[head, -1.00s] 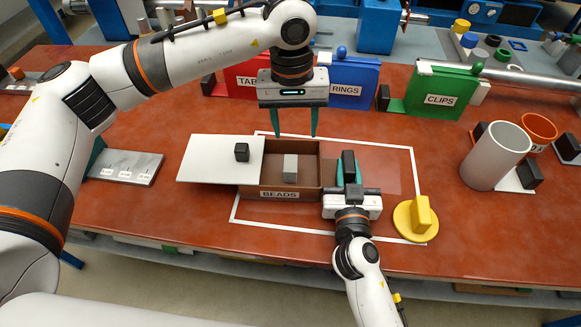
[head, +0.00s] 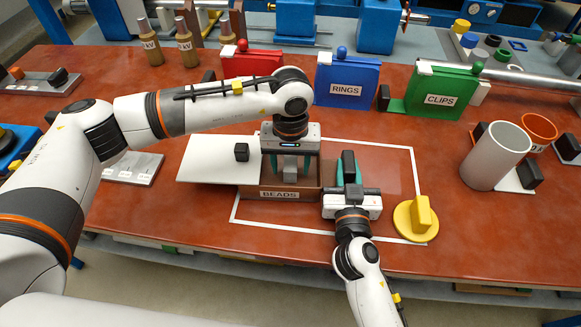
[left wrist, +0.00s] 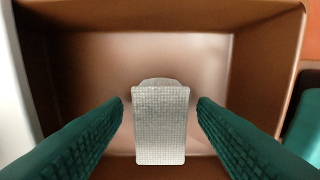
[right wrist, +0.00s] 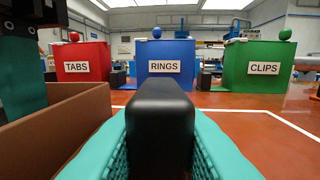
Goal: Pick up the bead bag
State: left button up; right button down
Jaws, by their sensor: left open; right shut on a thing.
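The bead bag, a small grey textured block (left wrist: 160,125), stands in the brown open box labelled BEADS (head: 279,195). My left gripper (head: 290,178) is down in the box and open. In the left wrist view its two green fingers (left wrist: 160,108) lie either side of the bag, with a gap on each side. In the head view the bag (head: 290,173) is partly hidden under that gripper. My right gripper (head: 349,178) is shut on a black block (right wrist: 160,120) just right of the box. I cannot tell whether that block joins the box.
A white panel (head: 215,166) with a black knob (head: 241,152) lies at the box's left. Red (head: 250,63), blue RINGS (head: 347,80) and green CLIPS (head: 440,90) holders stand behind. A yellow knobbed disc (head: 415,218) and white cylinder (head: 495,155) are on the right.

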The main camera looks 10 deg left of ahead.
aim_at(291, 163)
pick_arm(q)
jog(key=shift+f, duration=0.2)
jog(key=c, duration=1)
jog(key=shift+c, duration=0.2)
notch_tip(291, 163, up, 10)
jog(key=shift+r, duration=0.1)
pick_arm(e)
jog(key=c, duration=1.1)
grip_release()
jog(key=s, duration=0.7)
jog(key=s+d, duration=0.1)
jog(key=s, duration=0.2)
jog(key=shift+s+f, duration=0.1)
jog(key=shift+s, duration=0.9)
